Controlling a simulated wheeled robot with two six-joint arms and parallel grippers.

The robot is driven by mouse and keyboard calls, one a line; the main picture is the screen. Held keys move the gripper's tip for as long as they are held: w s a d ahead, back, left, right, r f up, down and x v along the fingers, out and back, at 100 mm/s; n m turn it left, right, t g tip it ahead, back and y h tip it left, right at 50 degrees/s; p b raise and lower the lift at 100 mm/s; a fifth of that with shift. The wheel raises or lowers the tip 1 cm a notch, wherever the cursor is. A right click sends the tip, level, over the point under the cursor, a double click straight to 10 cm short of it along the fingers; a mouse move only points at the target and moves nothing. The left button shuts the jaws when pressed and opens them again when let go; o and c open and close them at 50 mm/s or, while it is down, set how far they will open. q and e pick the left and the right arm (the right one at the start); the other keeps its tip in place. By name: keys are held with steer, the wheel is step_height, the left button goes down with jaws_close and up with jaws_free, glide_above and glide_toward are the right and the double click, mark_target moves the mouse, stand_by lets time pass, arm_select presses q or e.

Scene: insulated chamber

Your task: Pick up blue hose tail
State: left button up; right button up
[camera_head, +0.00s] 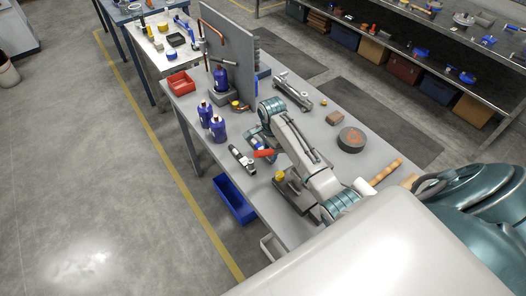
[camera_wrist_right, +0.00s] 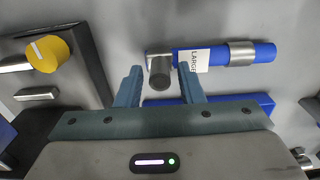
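The blue hose tail (camera_wrist_right: 218,54) lies across the upper middle of the right wrist view. It is a blue tube with a white "LARGE" label, a metal collar on its right and a metal fitting at its left end. My right gripper (camera_wrist_right: 160,82) is open, its two teal fingers apart. The metal end fitting shows between the fingertips, and the right fingertip is close to the label; I cannot tell whether they touch. In the head view, my right arm hides most of this spot, with a blue piece (camera_head: 257,141) showing beside it. My left gripper is not in view.
A dark block with a yellow knob (camera_wrist_right: 49,53) stands left of the fingers. On the grey bench are purple bottles (camera_head: 217,128), a red bin (camera_head: 181,83), a dark round puck (camera_head: 351,140) and a brown block (camera_head: 334,118). A blue bin (camera_head: 233,199) hangs below the edge.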

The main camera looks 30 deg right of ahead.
jaws_close()
steer(key=shift+r, duration=0.15)
steer(key=shift+r+p, duration=0.6)
steer(key=shift+r, duration=1.8)
